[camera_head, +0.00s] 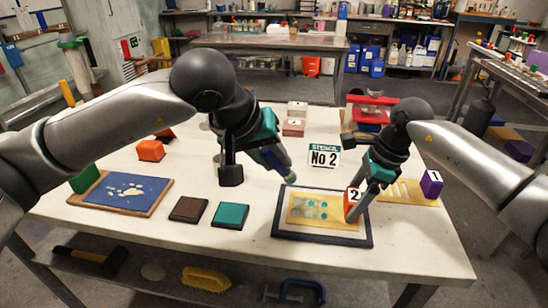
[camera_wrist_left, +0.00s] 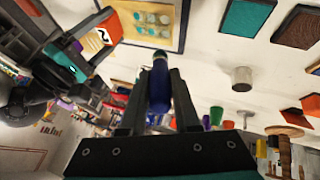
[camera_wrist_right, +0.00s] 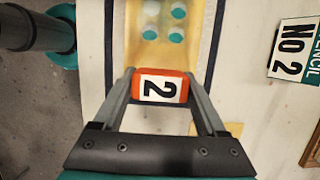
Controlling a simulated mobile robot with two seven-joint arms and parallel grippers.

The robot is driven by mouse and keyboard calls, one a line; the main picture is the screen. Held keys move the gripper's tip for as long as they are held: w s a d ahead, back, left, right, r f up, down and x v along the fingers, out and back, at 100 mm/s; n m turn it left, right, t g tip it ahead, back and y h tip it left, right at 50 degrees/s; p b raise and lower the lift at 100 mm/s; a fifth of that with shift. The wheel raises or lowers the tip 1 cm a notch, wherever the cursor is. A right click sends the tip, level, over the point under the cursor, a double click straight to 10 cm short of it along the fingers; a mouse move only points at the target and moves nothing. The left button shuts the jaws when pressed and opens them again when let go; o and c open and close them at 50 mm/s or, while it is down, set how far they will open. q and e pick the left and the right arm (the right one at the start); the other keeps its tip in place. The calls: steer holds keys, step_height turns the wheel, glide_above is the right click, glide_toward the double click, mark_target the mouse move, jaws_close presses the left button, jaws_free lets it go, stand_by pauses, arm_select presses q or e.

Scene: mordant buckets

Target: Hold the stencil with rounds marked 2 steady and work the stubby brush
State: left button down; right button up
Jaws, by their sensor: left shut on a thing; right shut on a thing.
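The yellow stencil (camera_head: 297,218) lies flat on a pale sheet on a dark-edged board (camera_head: 322,240). Its orange block marked 2 (camera_wrist_right: 162,87) stands at its right end. Teal shows in its round holes (camera_wrist_right: 177,36), with paler patches in some. My right gripper (camera_head: 355,208) is shut on the orange block. My left gripper (camera_head: 278,163) is shut on the stubby brush (camera_wrist_left: 159,88), which has a dark blue handle. The brush end (camera_head: 290,176) points down, beyond the board's far left corner and apart from the stencil. Its bristles are hard to make out.
A teal pad (camera_head: 230,215) and a brown pad (camera_head: 188,209) lie left of the board. A blue printed panel (camera_head: 115,190) lies further left. A sign reading STENCIL NO 2 (camera_head: 324,156) stands behind. Another stencil with a purple block marked 1 (camera_head: 432,183) is at the right.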

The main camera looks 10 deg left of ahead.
arm_select(q)
step_height(320, 180, down, 7)
steer(key=shift+d+f, duration=0.1)
steer(key=shift+f, duration=0.05)
steer(key=shift+d+f, duration=0.15)
steer(key=shift+d, duration=4.7)
steer(key=shift+a, duration=4.75)
steer(key=shift+w+a, duration=0.1)
steer(key=shift+a, duration=0.15)
steer(key=shift+w+d, duration=0.15)
steer(key=shift+w, duration=0.55)
steer(key=shift+d, duration=4.7)
steer(key=shift+a, duration=4.85)
steer(key=shift+r, duration=4)
